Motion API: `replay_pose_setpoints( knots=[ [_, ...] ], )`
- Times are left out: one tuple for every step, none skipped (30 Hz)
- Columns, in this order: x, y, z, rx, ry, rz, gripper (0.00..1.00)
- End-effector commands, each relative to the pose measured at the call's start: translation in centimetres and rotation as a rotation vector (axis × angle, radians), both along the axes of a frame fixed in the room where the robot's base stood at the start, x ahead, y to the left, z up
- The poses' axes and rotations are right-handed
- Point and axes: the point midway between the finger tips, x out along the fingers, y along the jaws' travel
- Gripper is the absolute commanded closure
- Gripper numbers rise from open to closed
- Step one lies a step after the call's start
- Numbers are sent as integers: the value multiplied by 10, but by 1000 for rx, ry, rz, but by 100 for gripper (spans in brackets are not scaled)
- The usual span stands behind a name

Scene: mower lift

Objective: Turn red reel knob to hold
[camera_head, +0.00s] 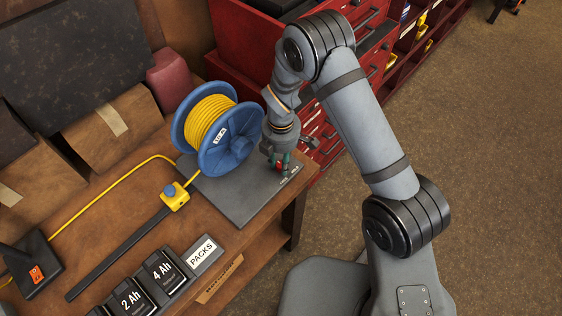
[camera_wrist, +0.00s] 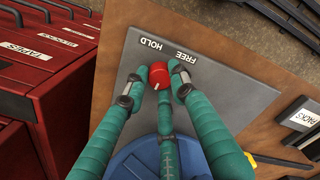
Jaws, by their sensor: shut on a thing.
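The red reel knob (camera_wrist: 160,74) sits on the dark base plate (camera_wrist: 215,92) in the wrist view. The words HOLD and FREE stand upside down beside it, HOLD to the left and FREE to the right. A small pale mark shows on the knob's lower side; which word it points to I cannot tell. My gripper (camera_wrist: 157,80) has its teal fingers around the knob, shut on it. In the head view my gripper (camera_head: 279,163) is at the plate's right corner, and the knob (camera_head: 279,167) shows between the fingers. The blue reel (camera_head: 238,150) with yellow cord stands upright beside it.
A yellow box with a blue button (camera_head: 174,196) lies on the cord left of the plate. Battery packs (camera_head: 160,270) stand at the front of the wooden bench. Red drawer cabinets (camera_head: 228,62) stand close behind my arm. The floor at right is clear.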

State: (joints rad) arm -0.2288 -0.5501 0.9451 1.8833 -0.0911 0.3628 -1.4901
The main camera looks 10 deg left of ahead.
Motion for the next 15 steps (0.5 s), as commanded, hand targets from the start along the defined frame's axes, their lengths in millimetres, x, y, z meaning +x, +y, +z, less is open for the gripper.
replay_pose_setpoints(
  knots=[
    [1,0,-3,1,-2,-23,100],
    [1,0,-3,2,-2,-40,100],
    [1,0,-3,2,-3,-66,100],
    [1,0,-3,2,-3,-86,100],
    [1,0,-4,2,-3,-109,100],
    [1,0,-4,2,-2,-141,100],
    [1,1,-4,3,-3,-167,100],
    [1,1,-4,3,-3,-193,100],
    [1,0,-5,2,-2,-230,100],
    [1,0,-5,2,-2,-258,100],
    [1,1,-5,3,-3,-286,100],
    [1,0,-5,2,-2,-325,100],
    [1,0,-5,2,-2,-354,100],
    [1,1,-5,3,-3,-382,100],
    [1,0,-5,3,-3,-420,100]
  ],
)
